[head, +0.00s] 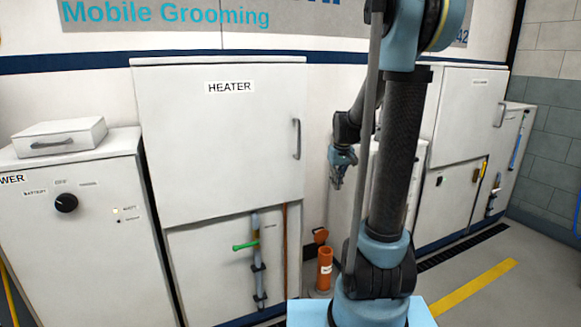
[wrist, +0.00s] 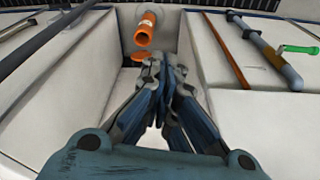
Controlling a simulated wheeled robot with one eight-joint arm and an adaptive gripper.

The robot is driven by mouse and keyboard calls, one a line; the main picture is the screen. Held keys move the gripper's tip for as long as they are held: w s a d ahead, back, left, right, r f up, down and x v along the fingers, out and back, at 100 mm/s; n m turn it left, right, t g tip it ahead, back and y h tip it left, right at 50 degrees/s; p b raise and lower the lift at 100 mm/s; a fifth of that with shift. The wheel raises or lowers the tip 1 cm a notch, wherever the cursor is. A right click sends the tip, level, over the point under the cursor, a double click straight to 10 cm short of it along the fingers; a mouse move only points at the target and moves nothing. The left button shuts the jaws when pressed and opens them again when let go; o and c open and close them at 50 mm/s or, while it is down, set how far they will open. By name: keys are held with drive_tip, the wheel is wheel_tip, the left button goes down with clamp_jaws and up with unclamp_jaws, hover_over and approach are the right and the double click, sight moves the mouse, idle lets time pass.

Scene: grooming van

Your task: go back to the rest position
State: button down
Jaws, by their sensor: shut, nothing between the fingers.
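My gripper (head: 340,179) is in front of the white cabinets, a little right of the heater cabinet (head: 225,140) in the head view. It points downward. In the wrist view my gripper (wrist: 170,68) shows its blue fingers drawn together, shut and empty. My arm is bent, with the forearm reaching away from me. No object touches the fingers.
An orange cylinder (head: 325,268) stands low beside the heater cabinet; it also shows in the wrist view (wrist: 146,28). A pipe with a green handle (head: 246,246) is on the heater's lower front. The power cabinet (head: 75,245) stands left. Floor at right is free.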

drive_tip(key=s+f+m, duration=0.1)
drive_tip(key=s+f, duration=0.1)
drive_tip(key=s, duration=1.3)
drive_tip(key=s+d+f+m, duration=0.1)
drive_tip(key=s+f, duration=0.1)
drive_tip(key=s, duration=1.3)
drive_tip(key=shift+d+f, duration=0.15)
drive_tip(key=shift+f, duration=0.1)
drive_tip(key=shift+s, duration=0.1)
drive_tip(key=shift+w+f, duration=0.2)
drive_tip(key=shift+w, duration=0.25)
